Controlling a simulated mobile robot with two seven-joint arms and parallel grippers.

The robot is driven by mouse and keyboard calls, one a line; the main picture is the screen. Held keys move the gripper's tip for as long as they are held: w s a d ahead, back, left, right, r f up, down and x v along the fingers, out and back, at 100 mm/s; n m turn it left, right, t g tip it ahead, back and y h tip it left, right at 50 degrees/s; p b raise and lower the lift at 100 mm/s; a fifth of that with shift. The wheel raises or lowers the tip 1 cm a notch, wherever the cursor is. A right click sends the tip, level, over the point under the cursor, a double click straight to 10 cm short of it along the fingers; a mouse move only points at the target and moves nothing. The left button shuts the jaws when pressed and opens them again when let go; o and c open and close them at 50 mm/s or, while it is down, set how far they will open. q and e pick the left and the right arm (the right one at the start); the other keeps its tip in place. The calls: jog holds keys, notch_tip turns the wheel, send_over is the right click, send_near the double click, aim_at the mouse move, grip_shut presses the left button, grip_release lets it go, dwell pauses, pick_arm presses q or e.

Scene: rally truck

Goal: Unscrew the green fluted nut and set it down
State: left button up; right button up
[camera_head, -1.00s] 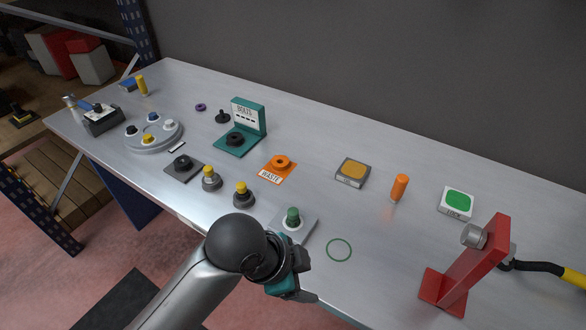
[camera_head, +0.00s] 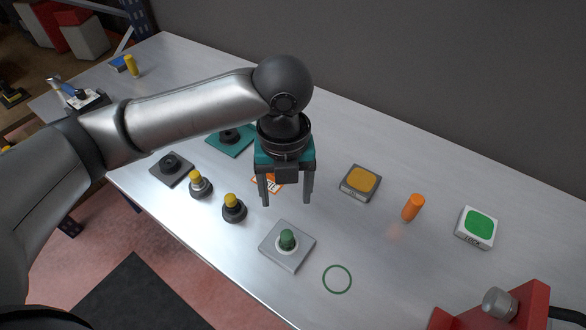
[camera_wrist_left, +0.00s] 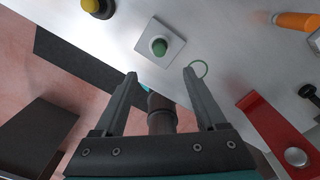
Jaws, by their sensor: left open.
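The green fluted nut (camera_head: 287,239) sits upright at the middle of a light grey square plate (camera_head: 273,257) near the table's front edge. In the left wrist view the nut (camera_wrist_left: 159,47) shows beyond the fingertips, within the gap between them. My left gripper (camera_head: 287,204) is open and empty, fingers pointing down, above and a little behind the plate, apart from the nut. A thin green ring (camera_head: 337,279) is marked on the table to the right of the plate. My right gripper is not in view.
Two yellow-topped knobs (camera_head: 233,206) stand left of the plate. An orange cylinder (camera_head: 413,207), a yellow-topped box (camera_head: 360,182) and a green-topped box (camera_head: 476,227) stand to the right. A red bracket (camera_head: 527,300) is at the front right. The table around the green ring is clear.

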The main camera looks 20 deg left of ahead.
pick_arm(q)
send_near(286, 234)
jog(key=shift+s+b, duration=0.1)
jog(key=shift+b, duration=0.3)
notch_tip(286, 234, down, 9)
jog(key=shift+b, duration=0.75)
jog(key=shift+d+f, duration=0.1)
jog(key=shift+f, duration=0.6)
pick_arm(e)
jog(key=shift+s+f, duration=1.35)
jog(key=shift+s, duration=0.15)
pick_arm(q)
jog(key=c, duration=0.5)
grip_shut()
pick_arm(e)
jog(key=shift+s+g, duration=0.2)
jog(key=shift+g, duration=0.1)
